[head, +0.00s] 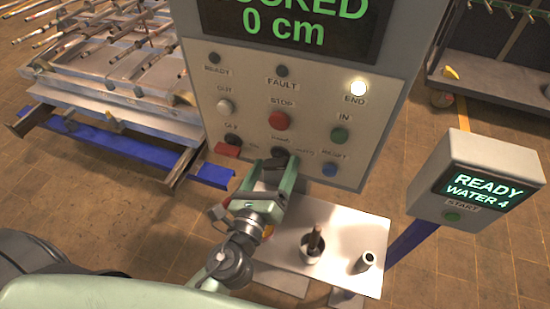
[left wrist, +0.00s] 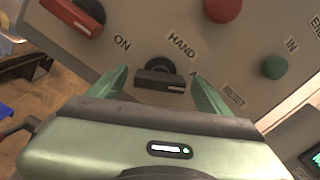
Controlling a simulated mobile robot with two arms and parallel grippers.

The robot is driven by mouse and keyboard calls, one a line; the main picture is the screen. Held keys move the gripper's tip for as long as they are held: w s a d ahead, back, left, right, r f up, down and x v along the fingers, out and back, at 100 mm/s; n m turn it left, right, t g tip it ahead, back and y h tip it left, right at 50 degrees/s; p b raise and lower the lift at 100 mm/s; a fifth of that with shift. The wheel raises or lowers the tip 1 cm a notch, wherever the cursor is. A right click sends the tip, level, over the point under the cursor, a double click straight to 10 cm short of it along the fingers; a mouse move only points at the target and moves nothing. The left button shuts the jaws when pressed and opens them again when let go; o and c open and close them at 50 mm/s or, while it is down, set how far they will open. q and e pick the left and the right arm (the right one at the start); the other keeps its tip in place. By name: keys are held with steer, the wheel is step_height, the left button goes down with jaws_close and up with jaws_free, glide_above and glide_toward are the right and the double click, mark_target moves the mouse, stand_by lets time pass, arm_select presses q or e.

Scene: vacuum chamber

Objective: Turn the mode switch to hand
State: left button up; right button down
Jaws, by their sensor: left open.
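The mode switch is a black bar knob (head: 279,153) low on the grey control panel, under the label HAND. In the left wrist view the knob (left wrist: 160,80) lies nearly level, with a pale mark near its right end, on the side of a partly hidden label beginning with A. My left gripper (head: 274,163) is open at the panel. In the left wrist view its two green fingers (left wrist: 158,84) stand on either side of the knob, with visible gaps. Contact cannot be seen. My right gripper is not in view.
A red-handled switch (head: 228,149) is left of the knob. A red STOP button (head: 278,121) is above, a green IN button (head: 339,135) and a blue RESET button (head: 329,169) to the right. A metal table (head: 345,232) is below; a READY box (head: 480,175) stands right.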

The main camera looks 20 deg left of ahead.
arm_select(q)
steer(key=shift+w, duration=0.4)
steer(key=c, duration=1.3)
steer(key=shift+c, duration=0.3)
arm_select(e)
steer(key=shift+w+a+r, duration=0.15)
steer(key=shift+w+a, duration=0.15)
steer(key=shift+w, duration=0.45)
